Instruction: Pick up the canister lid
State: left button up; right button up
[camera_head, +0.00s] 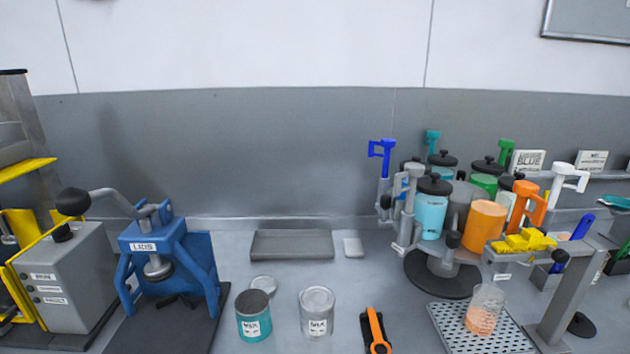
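A small round pale grey lid (263,282) lies flat on the bench, just behind the teal canister (254,318). The teal canister stands upright with a white label, and its top looks dark, as if open. A silver canister (317,313) with a similar label stands upright to its right, and its top looks closed with a metal lid. Neither of my grippers is in view.
A blue lid press (195,262) marked "LIDS" stands left of the canisters. An orange and black tool (375,330) lies to the right. A dispenser carousel (430,217), a perforated tray (455,325) and a beaker (484,308) occupy the right.

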aim_at(580, 326)
jog(key=z, duration=1.4)
jog(key=i, duration=1.05)
jog(key=u, duration=0.35)
